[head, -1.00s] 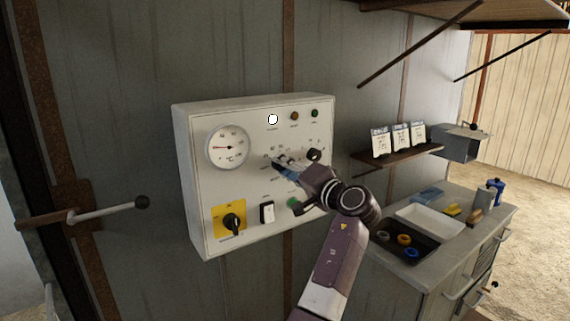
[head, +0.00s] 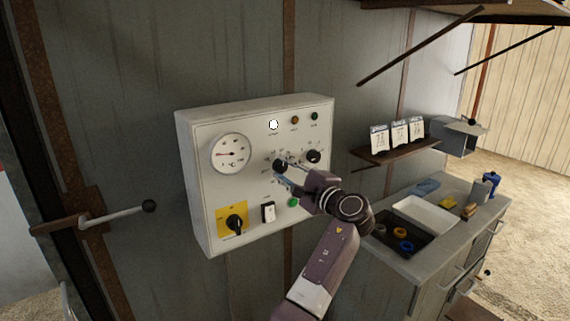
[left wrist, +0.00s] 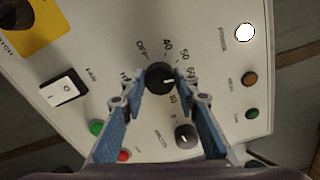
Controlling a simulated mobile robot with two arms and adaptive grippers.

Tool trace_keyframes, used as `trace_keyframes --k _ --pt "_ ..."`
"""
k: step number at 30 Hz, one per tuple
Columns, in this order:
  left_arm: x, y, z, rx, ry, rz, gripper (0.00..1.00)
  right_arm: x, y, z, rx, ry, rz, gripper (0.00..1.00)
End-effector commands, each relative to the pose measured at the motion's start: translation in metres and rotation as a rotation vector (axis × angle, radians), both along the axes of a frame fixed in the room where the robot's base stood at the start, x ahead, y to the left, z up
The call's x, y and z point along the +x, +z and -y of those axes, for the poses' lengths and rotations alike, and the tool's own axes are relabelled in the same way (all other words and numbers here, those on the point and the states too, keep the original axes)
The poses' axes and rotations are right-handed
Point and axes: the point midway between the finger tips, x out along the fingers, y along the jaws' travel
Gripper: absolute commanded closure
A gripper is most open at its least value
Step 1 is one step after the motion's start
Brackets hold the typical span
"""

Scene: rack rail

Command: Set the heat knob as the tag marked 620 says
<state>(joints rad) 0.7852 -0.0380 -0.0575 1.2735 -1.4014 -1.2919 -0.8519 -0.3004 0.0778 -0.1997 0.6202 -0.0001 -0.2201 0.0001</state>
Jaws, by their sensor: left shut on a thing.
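The black heat knob (head: 279,165) is on the white control panel (head: 204,183), with a printed scale around it. My right gripper is out of view.
The panel also has a round gauge (head: 232,153), a second black knob (head: 314,156), a yellow-backed switch (head: 235,221), a rocker switch (head: 268,212) and a green button (head: 293,202). A lever (head: 115,215) sticks out at left. A cabinet with trays (head: 425,214) stands at right.

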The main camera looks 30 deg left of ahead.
Motion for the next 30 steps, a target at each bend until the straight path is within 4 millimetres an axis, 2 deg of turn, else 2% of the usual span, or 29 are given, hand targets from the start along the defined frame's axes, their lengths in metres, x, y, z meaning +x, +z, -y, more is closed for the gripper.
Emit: trace_keyframes --k 1,6,23,24,28,30 --pt "0.0003 0.0049 -0.0007 0.012 -0.001 -0.016 0.95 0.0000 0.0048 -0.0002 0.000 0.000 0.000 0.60" --pt "0.0004 0.0038 -0.0008 0.031 -0.001 -0.062 0.95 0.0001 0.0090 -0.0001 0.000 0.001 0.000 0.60" --pt "0.0005 0.0030 -0.0007 0.041 -0.001 -0.085 0.96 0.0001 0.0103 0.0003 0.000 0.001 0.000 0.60" --pt "0.0004 0.0030 -0.0007 0.041 -0.001 -0.085 0.67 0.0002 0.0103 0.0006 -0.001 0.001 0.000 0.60" --pt "0.0003 0.0023 -0.0005 0.040 0.000 -0.085 0.53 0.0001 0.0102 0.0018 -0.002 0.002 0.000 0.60" --pt "0.0003 0.0018 -0.0004 0.039 0.000 -0.086 0.53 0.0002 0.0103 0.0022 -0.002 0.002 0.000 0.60"
